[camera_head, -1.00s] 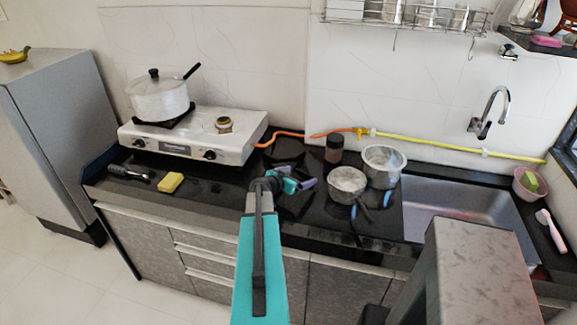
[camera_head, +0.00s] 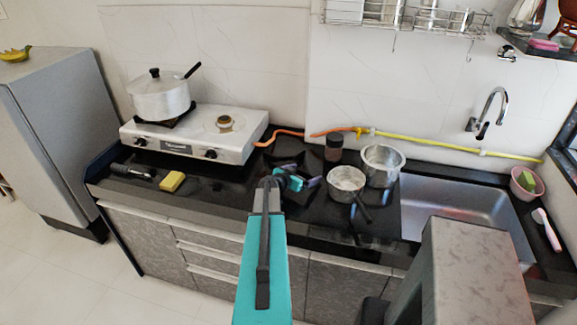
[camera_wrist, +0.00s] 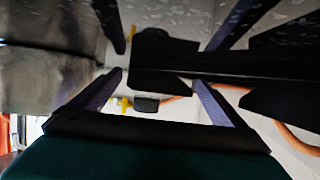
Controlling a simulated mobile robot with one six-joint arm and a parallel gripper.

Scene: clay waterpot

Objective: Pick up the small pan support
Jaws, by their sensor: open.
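The small pan support (camera_head: 291,164) looks like a black, pronged piece on the black countertop, right of and in front of the stove. It is hard to separate from the dark, glossy surface. My gripper (camera_head: 311,182) is low over the counter just in front of it, with its purple fingers pointing right. In the wrist view my gripper (camera_wrist: 158,76) is open, with nothing clearly held. Black angular shapes (camera_wrist: 165,50) show beyond and between the fingertips; I cannot tell which parts are the support and which are reflection.
The stove (camera_head: 190,138) stands behind left, with a lidded pot (camera_head: 160,98) on its left burner. Two metal pans (camera_head: 346,179) (camera_head: 382,166) and a dark jar (camera_head: 333,147) are right of my gripper. An orange hose (camera_head: 285,132) runs behind. A yellow sponge (camera_head: 172,181) lies left.

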